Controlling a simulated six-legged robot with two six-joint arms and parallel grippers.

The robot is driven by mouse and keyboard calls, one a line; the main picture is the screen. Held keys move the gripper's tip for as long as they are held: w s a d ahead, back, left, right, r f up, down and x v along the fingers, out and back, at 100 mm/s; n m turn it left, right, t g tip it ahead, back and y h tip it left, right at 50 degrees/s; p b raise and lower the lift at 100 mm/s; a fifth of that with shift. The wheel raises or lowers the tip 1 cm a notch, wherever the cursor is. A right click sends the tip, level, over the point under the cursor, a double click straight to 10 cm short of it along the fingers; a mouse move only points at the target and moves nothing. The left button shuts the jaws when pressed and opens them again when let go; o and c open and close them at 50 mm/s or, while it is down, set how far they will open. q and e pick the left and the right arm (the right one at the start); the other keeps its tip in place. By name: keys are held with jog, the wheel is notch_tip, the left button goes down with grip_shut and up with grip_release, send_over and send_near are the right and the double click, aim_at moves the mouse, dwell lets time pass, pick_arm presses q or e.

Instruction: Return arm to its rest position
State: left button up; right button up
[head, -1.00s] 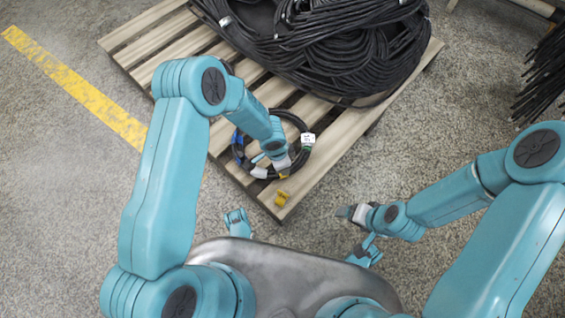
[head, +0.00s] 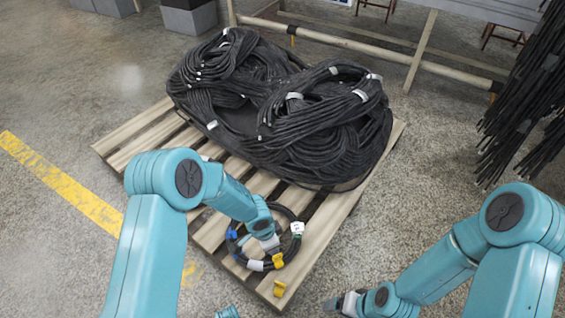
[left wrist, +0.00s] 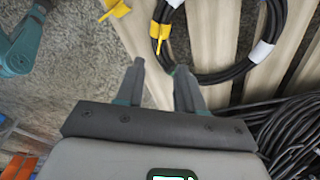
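My left gripper (head: 270,243) reaches over a small black hose coil (head: 299,246) on the wooden pallet, with white labels and blue and yellow marks on it. In the left wrist view its two fingers (left wrist: 160,68) are apart with nothing between them. The coil (left wrist: 259,62) shows beyond the fingertips, apart from them. Its height above the coil is hard to tell. My right gripper (head: 345,302) is low in the head view, off the pallet's right side, over bare floor; its fingers are too small to read.
A large heap of black hoses (head: 330,125) covers the back of the pallet (head: 330,215). A yellow piece (head: 280,288) lies at its front corner. More hoses hang (head: 520,110) at the right, near a rail (head: 350,42). Floor left of the pallet is clear.

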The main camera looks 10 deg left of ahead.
pick_arm(q)
jog(key=s+a+r+n+g+h, duration=0.1)
jog(key=s+a+n, duration=0.1)
jog(key=s+n, duration=0.6)
jog(key=s+a+r+n+h, duration=0.15)
jog(key=s+n, duration=0.35)
jog(key=s, duration=0.5)
notch_tip(320, 180, up, 30)
jog(key=p, duration=3.1)
jog(key=shift+d+n+p, duration=0.25)
jog(key=shift+n+p, duration=0.05)
